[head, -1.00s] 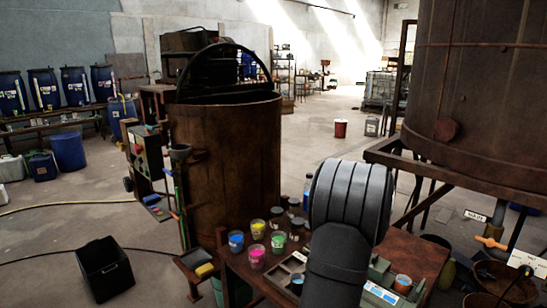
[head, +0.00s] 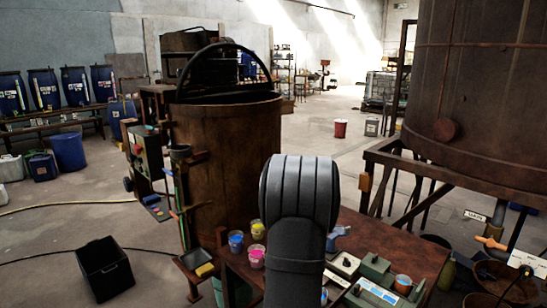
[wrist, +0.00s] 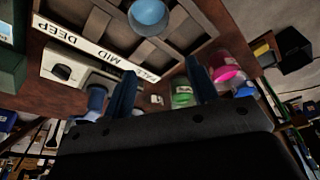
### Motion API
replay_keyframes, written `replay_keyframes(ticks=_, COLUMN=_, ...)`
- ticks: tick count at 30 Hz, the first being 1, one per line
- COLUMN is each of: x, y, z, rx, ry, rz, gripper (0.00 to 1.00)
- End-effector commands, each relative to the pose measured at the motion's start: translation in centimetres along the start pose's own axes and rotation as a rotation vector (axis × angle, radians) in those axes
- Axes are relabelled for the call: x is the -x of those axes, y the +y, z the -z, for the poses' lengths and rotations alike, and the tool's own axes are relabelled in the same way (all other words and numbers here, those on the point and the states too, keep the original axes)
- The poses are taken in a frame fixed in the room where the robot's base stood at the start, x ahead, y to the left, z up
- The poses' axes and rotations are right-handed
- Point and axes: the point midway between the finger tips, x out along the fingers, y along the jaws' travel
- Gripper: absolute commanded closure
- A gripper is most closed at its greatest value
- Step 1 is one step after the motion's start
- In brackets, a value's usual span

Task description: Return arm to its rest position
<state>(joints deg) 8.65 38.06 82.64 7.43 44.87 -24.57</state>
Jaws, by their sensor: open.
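My arm rises in the front middle of the head view and hides my gripper there. In the wrist view my gripper (wrist: 160,74) is open, its two dark blue fingers apart with nothing held between them. Past the fingers is a wooden compartment tray (wrist: 194,22) with a label strip (wrist: 98,50) reading DEEP, MID and a partly covered word. A cup of blue liquid (wrist: 148,14) is in one compartment. A pink cup (wrist: 228,74) and a green cup (wrist: 184,96) stand close to the right finger.
The workbench (head: 405,243) carries a blue cup (head: 236,241), a yellow cup (head: 258,230) and a green-grey box (head: 372,296). A rusty vat (head: 228,165) stands behind it; a larger raised tank (head: 475,95) is at right. A black bin (head: 104,270) is on the floor at left.

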Motion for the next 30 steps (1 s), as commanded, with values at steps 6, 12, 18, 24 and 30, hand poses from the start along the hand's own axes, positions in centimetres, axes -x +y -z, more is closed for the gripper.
replay_keyframes(ticks=6, x=-3.1, y=-2.9, z=1.9, rx=0.002, ry=-0.003, rz=0.002, gripper=0.46)
replay_keyframes(ticks=12, x=-5.5, y=-4.8, z=3.1, rx=0.000, ry=-0.004, rz=0.001, gripper=0.46)
replay_keyframes(ticks=18, x=-7.5, y=-4.8, z=2.6, rx=-0.001, ry=-0.002, rz=0.000, gripper=0.46)
replay_keyframes(ticks=24, x=-8.0, y=-4.7, z=2.5, rx=-0.001, ry=0.000, rz=0.000, gripper=0.46)
replay_keyframes(ticks=30, x=-8.0, y=-4.7, z=2.5, rx=-0.001, ry=0.000, rz=0.000, gripper=0.43)
